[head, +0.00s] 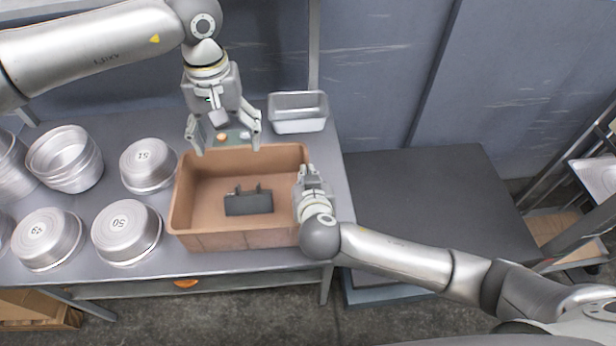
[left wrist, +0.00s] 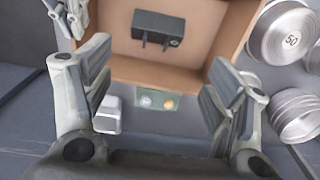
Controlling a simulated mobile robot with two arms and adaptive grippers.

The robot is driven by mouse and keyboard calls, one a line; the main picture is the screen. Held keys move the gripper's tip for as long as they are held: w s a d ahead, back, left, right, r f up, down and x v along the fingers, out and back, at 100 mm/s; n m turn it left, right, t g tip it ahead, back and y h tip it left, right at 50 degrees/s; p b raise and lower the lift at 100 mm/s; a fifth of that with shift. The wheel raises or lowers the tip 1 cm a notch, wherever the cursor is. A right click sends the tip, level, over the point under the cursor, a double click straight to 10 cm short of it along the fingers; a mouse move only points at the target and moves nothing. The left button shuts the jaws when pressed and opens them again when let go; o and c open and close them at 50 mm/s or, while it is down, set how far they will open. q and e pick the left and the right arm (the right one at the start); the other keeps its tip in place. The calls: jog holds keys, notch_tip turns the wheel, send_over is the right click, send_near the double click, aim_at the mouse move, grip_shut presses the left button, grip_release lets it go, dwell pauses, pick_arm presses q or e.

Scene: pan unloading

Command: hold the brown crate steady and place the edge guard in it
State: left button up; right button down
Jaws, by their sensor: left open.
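The brown crate (head: 200,242) stands on the grey table. The edge guard, a dark grey block with two prongs (head: 248,204), lies inside on the crate's floor; it also shows in the left wrist view (left wrist: 157,29). My left gripper (head: 226,148) is open and empty above the crate's back rim, pointing down, apart from the edge guard. In the left wrist view its fingers (left wrist: 165,105) are spread wide. My right gripper (head: 312,182) is at the crate's right wall and looks closed on its rim; its fingertips are partly hidden.
Several upturned round pans (head: 126,232) stand left of the crate, with stacked pans (head: 64,158) behind. A silver loaf pan (head: 298,112) is at the back right. A small greenish object (left wrist: 160,100) lies behind the crate. A dark surface (head: 430,205) to the right is clear.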

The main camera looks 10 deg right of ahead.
pick_arm(q)
jog(key=shift+r, duration=0.75)
pick_arm(e)
jog(key=c, duration=1.6)
grip_release()
jog(key=shift+o, duration=0.2)
jog(key=v, duration=1.2)
